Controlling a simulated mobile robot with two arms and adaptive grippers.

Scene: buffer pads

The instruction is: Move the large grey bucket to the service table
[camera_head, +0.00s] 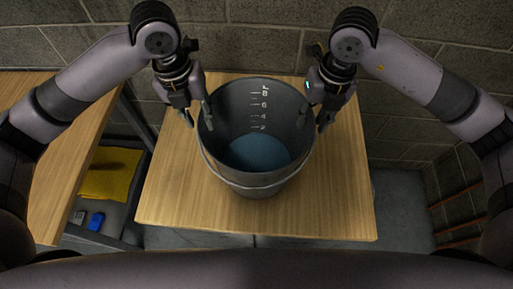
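The large grey bucket (256,182) stands upright on a wooden table (190,205), with white measuring marks on its inner wall and a bluish bottom or liquid inside. My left gripper (199,118) is at the bucket's left rim, with one finger on the inner side and one outside the wall. My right gripper (311,117) is at the right rim, with its fingers likewise on either side of the wall. Whether the fingers press on the rim is too small to tell. No label marks which table is the service table.
Another wooden surface (88,180) lies to the left, beyond a gap with a dark metal frame. Below it are a yellow cloth or pad (110,174) and a small blue object (96,221). A grey block wall (400,80) closes off the back.

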